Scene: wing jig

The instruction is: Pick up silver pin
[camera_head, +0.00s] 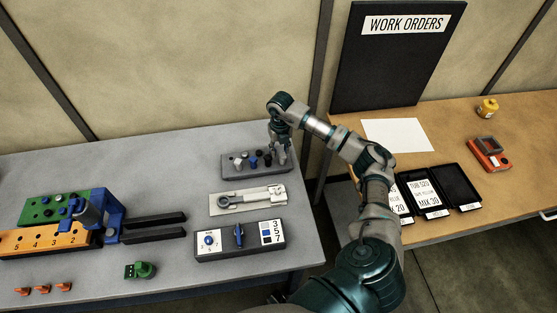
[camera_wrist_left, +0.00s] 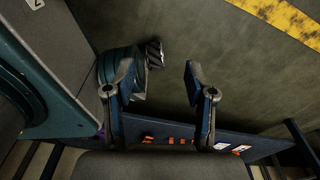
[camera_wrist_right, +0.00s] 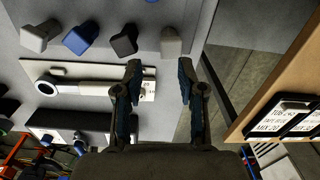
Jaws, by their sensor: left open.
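A grey pin block (camera_head: 233,172) stands at the back right of the grey table with a row of pins. In the right wrist view the row has a pale silver pin (camera_wrist_right: 38,36) at the left, a blue pin (camera_wrist_right: 80,38), a black pin (camera_wrist_right: 123,40) and a grey-silver pin (camera_wrist_right: 171,42) at the right. My right gripper (camera_wrist_right: 160,78) is open and empty; it also shows over the block's right end in the head view (camera_head: 279,157). The right-hand silver pin lies just beyond the gap between its fingertips. My left gripper (camera_wrist_left: 150,78) is open and empty, above the floor.
A pale plate with a wrench-like tool (camera_head: 248,199) and a dial box (camera_head: 240,240) lie in front of the block. An orange numbered fixture (camera_head: 45,241) and a green part (camera_head: 140,270) are at the left. A wooden table (camera_head: 440,140) with black trays stands at the right.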

